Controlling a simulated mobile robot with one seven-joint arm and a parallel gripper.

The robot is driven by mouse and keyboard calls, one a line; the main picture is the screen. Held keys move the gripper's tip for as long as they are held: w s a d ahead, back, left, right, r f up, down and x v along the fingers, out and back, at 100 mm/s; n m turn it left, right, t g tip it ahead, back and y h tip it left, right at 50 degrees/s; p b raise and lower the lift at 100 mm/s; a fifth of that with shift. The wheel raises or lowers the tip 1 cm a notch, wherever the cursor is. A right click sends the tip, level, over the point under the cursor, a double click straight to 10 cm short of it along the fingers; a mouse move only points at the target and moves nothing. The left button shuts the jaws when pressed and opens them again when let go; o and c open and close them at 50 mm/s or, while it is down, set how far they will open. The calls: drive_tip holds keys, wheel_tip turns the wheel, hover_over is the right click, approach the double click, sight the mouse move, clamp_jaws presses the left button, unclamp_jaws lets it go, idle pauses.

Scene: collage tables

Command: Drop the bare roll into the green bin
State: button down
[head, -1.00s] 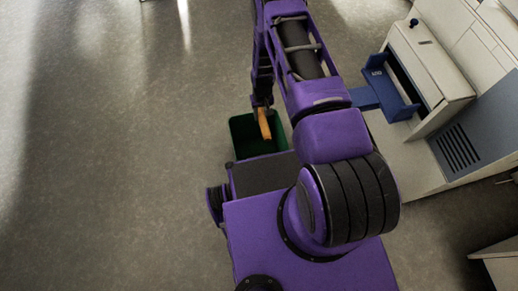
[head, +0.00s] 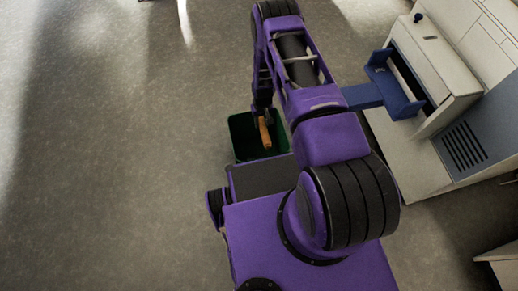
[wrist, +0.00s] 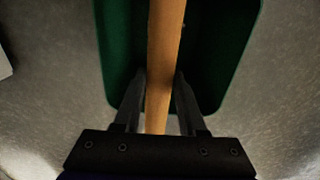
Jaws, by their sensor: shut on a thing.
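The bare roll (head: 265,132) is a thin orange-brown tube. My gripper (head: 263,111) is shut on it, and the roll hangs down from the fingers. In the wrist view the roll (wrist: 165,55) runs between the two fingers of my gripper (wrist: 160,85) and out past the top edge. The green bin (head: 239,125) stands on the floor, with the roll over its opening in the head view. In the wrist view the bin (wrist: 120,60) lies behind the roll. I cannot tell how far the roll's lower end is above the bin's floor.
A pale cabinet-like machine (head: 440,85) with a blue tray-like part (head: 393,88) stands at the right. Open grey floor (head: 110,150) lies to the left of the bin.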

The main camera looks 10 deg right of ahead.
drive_tip(key=shift+c, duration=2)
unclamp_jaws()
drive_tip(key=shift+r, duration=0.15)
wheel_tip(320, 180, up, 17)
drive_tip(key=p, duration=0.3)
drive_tip(key=shift+r, duration=0.1)
